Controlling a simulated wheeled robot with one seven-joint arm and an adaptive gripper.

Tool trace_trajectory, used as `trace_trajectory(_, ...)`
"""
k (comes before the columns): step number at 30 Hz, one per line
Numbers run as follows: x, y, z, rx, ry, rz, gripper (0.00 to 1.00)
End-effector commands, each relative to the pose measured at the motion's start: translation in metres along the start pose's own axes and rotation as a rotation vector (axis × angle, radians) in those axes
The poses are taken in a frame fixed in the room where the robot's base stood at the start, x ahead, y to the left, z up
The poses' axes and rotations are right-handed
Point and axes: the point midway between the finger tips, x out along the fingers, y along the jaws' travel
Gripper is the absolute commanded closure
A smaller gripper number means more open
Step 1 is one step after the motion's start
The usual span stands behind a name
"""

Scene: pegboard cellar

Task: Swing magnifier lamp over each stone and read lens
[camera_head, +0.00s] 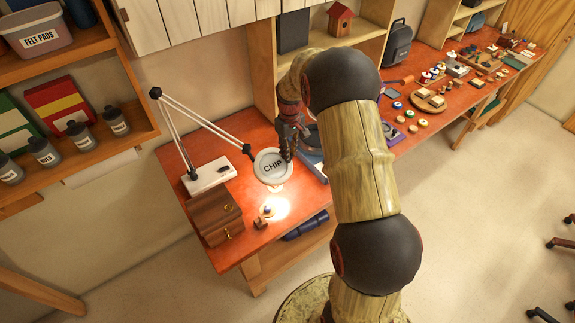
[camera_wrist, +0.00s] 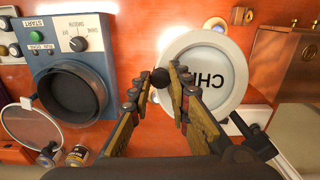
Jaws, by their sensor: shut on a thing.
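The magnifier lamp's round lens head (camera_head: 272,166) hangs over the left end of the red bench, on a thin white jointed arm (camera_head: 200,120) from a white base. Its lens reads "CHIP", and it also shows in the wrist view (camera_wrist: 208,70), where the word is upside down. My gripper (camera_wrist: 168,82) is shut on a small dark knob (camera_wrist: 162,77) at the rim of the lens head. A bright patch of light falls on the bench below the lens, with a small stone (camera_head: 267,211) in it.
A blue-grey machine with START button and dial (camera_wrist: 75,75) is beside the lens. Shelves flank the bench, and its right part is crowded with small items.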

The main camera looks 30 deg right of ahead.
Motion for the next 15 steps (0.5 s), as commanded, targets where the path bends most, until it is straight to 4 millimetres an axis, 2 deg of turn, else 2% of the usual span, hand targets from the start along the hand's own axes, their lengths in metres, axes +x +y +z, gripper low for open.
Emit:
trace_trajectory(1,0.000,0.006,-0.008,-0.017,0.004,0.001,1.00)
trace_trajectory(6,-0.001,0.017,-0.022,-0.064,0.004,0.001,1.00)
trace_trajectory(15,-0.001,0.018,-0.024,-0.077,0.003,0.000,1.00)
